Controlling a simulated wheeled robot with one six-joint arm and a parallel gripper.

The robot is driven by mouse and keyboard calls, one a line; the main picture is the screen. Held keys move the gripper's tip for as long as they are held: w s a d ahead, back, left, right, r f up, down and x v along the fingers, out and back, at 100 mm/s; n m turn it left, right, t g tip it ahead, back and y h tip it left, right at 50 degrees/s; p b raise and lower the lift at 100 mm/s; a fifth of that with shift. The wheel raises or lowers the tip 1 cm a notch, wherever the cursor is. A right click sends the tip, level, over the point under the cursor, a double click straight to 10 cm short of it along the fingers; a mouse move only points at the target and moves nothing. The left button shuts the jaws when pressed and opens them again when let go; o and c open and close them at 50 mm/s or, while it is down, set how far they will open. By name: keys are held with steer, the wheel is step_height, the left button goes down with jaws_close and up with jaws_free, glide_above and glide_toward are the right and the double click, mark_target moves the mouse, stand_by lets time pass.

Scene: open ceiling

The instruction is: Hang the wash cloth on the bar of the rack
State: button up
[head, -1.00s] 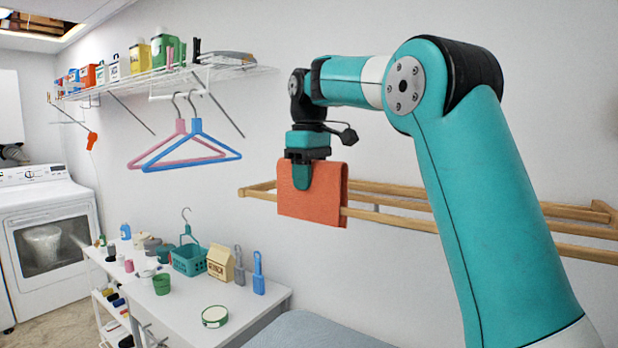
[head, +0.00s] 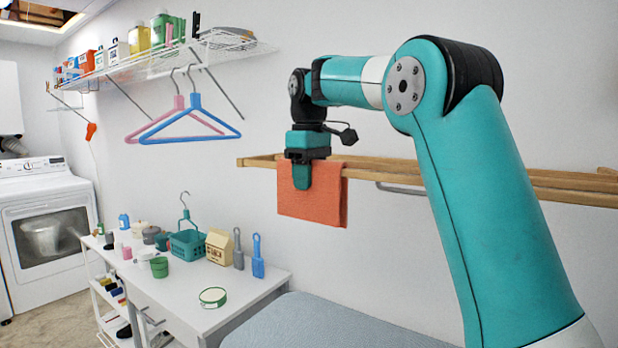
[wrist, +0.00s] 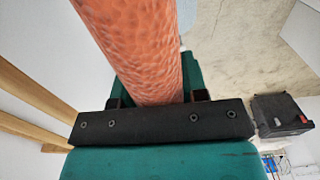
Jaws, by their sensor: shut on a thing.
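The orange wash cloth (head: 312,207) hangs folded from my gripper (head: 302,180), which is shut on its upper part. The wooden rack (head: 430,172) is on the wall behind the cloth. Its bars run left to right and pass out of sight behind the cloth and gripper. The cloth's top is about level with the bars in the head view, and most of it hangs below them. In the wrist view the cloth (wrist: 140,45) runs up from the jaws, and wooden bars (wrist: 35,90) lie to its left with a visible gap.
Pink and blue hangers (head: 190,125) hang under a wire shelf (head: 150,65) to the left. A white table (head: 225,290) below holds a teal basket (head: 187,245), a carton and brushes. A grey padded surface (head: 330,325) lies below the cloth, with free space between.

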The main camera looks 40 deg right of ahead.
steer(key=shift+f, duration=0.1)
steer(key=o, duration=1)
step_height(320, 180, up, 18)
steer(key=f+p, duration=0.1)
steer(key=p, duration=1.6)
steer(key=s+a+f+n+y+b, duration=0.1)
steer(key=s+a+f+b, duration=0.2)
steer(key=s+a+f, duration=0.4)
steer(key=s+a+f+n+b, duration=0.1)
steer(key=s+a+f+b, duration=0.1)
steer(key=s+a+f, duration=0.55)
steer(key=s+a+f+y+b, duration=0.1)
steer(key=s+a+f, duration=0.2)
steer(key=s, duration=0.1)
steer(key=s+a+f+y+b, duration=0.1)
steer(key=s+a+f, duration=0.2)
steer(key=s, duration=0.2)
steer(key=s+a+f+n+y+b, duration=0.1)
steer(key=s+a+f, duration=0.2)
steer(key=s, duration=0.2)
steer(key=shift+s+a, duration=0.15)
steer(key=shift+a, duration=0.1)
